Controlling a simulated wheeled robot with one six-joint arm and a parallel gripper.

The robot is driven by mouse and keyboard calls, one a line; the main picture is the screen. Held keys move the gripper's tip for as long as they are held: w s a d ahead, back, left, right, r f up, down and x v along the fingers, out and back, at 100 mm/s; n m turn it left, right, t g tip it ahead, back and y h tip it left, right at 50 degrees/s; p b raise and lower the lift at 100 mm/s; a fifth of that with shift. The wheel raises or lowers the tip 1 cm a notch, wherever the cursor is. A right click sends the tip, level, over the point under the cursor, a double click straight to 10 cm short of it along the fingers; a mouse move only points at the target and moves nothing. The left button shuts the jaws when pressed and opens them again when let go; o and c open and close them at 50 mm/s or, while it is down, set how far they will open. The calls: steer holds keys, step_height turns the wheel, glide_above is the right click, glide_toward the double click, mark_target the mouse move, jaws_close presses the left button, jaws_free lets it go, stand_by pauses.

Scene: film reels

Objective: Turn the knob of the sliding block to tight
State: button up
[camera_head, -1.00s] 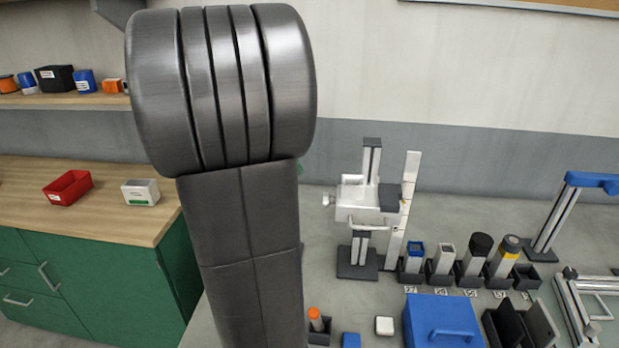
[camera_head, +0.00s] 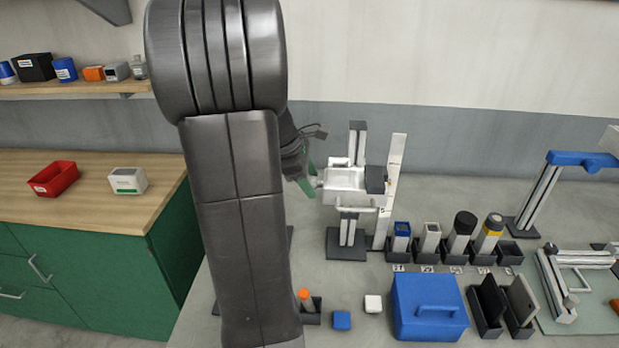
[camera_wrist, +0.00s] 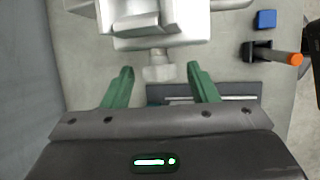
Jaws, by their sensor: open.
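The sliding block (camera_head: 345,182) is a white body on an upright grey column with a dark base, beside a tall pale scale. Its small knob (camera_head: 319,181) sticks out on the left side; in the wrist view the grey knob (camera_wrist: 158,70) hangs below the block (camera_wrist: 160,28). My gripper (camera_head: 308,180), with green fingers, is at the left of the block. In the wrist view its open fingers (camera_wrist: 159,72) stand on either side of the knob with a visible gap on each side. My arm hides part of the gripper in the head view. I cannot read any tight mark.
Dark holders with several cylinders and square tubes (camera_head: 460,235) stand right of the column. A blue case (camera_head: 428,308) and a white cube (camera_head: 373,304) lie in front. An orange-topped tool (camera_head: 305,299) stands in a dark holder near my arm.

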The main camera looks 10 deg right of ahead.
steer(key=shift+c, duration=0.4)
steer(key=c, duration=0.9)
steer(key=shift+f+b, duration=0.2)
steer(key=shift+b, duration=0.55)
steer(key=m+t+h+b, duration=0.1)
steer(key=t+b, duration=0.3)
steer(key=b, duration=1.2)
steer(key=s+f+m+t+h+b, duration=0.1)
steer(key=t+b, duration=0.4)
steer(key=b, duration=1)
steer(key=f+m+t+h+b, duration=0.1)
steer(key=t+h+b, duration=0.4)
steer(key=b, duration=1.1)
steer(key=shift+s+a+m+b, duration=0.15)
steer(key=shift+m+b, duration=0.15)
steer(key=shift+m, duration=0.5)
steer(key=shift+r+m+t+h+b, duration=0.15)
steer(key=shift+m+t+h+b, duration=0.2)
steer(key=shift+b, duration=0.35)
